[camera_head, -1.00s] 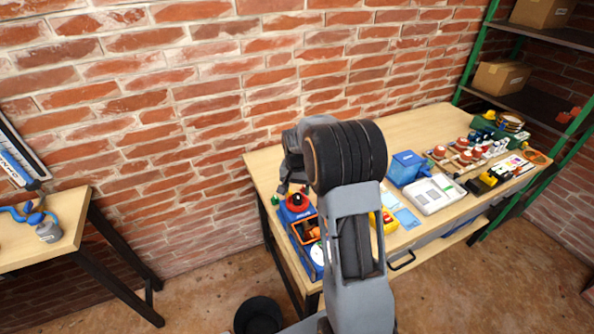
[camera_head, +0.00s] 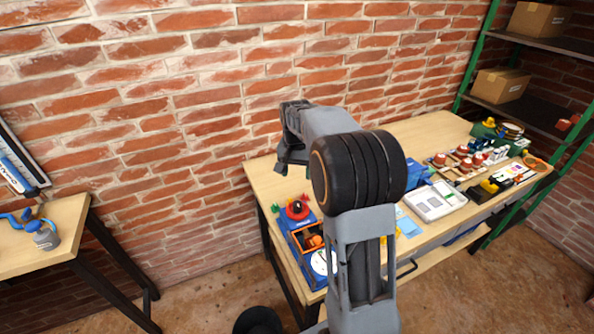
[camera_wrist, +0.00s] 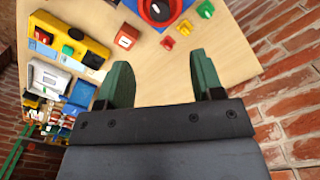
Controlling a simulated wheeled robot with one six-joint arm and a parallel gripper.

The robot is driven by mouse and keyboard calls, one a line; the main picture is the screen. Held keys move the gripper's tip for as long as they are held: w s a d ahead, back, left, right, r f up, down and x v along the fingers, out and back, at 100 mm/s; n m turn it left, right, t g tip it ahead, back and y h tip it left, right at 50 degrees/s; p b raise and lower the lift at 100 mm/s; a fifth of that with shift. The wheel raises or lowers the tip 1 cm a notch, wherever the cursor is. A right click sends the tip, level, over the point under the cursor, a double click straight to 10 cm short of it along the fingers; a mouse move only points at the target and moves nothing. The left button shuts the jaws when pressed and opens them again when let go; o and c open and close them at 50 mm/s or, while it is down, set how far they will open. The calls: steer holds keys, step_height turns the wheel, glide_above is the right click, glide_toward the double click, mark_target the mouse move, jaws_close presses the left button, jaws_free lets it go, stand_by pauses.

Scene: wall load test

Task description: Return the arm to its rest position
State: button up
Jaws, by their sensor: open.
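My arm rises in the middle of the head view and bends toward the workbench (camera_head: 437,128). My gripper (camera_wrist: 160,82) shows in the wrist view with its two green fingers spread wide and nothing between them. In the head view the gripper (camera_head: 292,155) is over the left end of the bench, partly hidden by my arm.
A yellow device (camera_wrist: 68,40) lies left of the fingers in the wrist view. A white tray (camera_head: 436,201) and several small parts crowd the bench's right side. A brick wall (camera_head: 190,100) stands behind. A green-framed shelf (camera_head: 470,60) is at right, another table (camera_head: 60,235) at left.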

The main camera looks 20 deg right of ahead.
stand_by(0.3)
steer(key=s+a+r+n+t, duration=0.1)
steer(key=s+a, duration=0.4)
steer(key=s, duration=0.5)
steer(key=s+a+n+t, duration=0.3)
steer(key=s+a+n, duration=0.2)
steer(key=s, duration=0.6)
steer(key=shift+r+n, duration=0.4)
steer(key=shift+n, duration=0.3)
